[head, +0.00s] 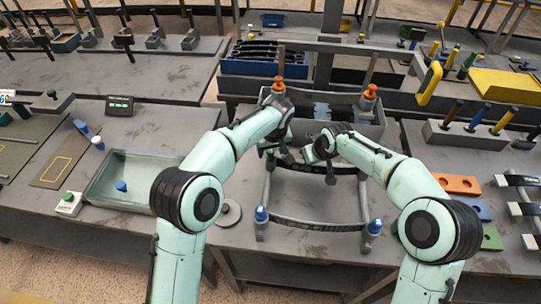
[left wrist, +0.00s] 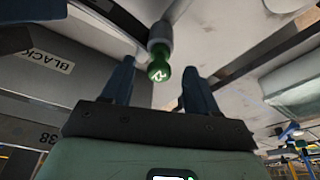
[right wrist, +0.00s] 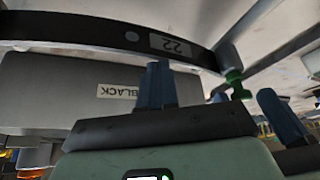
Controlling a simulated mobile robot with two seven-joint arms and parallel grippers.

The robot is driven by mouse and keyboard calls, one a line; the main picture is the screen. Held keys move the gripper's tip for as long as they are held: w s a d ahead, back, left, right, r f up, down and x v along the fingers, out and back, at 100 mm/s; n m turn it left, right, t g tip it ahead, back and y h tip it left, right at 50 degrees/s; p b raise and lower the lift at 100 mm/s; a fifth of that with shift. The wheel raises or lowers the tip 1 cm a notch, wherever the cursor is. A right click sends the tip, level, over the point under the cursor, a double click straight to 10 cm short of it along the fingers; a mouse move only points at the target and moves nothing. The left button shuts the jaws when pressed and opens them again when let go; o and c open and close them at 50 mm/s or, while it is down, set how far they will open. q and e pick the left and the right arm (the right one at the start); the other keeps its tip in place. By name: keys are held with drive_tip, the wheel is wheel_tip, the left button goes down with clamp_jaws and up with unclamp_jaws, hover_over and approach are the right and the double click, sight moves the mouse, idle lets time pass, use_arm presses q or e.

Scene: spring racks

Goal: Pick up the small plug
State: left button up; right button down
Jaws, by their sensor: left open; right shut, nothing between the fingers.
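A small green plug (left wrist: 159,70) with a pale mark sits on the end of a grey post in the left wrist view. It lies ahead of and between the fingers of my open left gripper (left wrist: 155,88); I see no contact. In the right wrist view a green piece (right wrist: 235,85), seemingly the same plug, is right of my shut, empty right gripper (right wrist: 155,85). A finger at its right there seems to be my left gripper's. In the head view my left gripper (head: 283,157) and right gripper (head: 312,155) are close together over the rack, and the green plug is hidden.
The rack's front posts carry blue caps (head: 261,213), its back posts orange caps (head: 370,91). A curved black bar (head: 305,224) spans its front. A grey bin (head: 340,105) stands behind. A tray (head: 100,185) at left holds a blue plug (head: 121,186).

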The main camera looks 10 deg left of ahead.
sight(270, 151)
use_arm(q)
drive_tip(key=shift+x, duration=1.25)
clamp_jaws()
drive_tip(key=shift+r, duration=0.1)
wheel_tip(270, 151, up, 10)
drive_tip(key=shift+f, duration=0.1)
drive_tip(key=c, duration=0.9)
unclamp_jaws()
clamp_jaws()
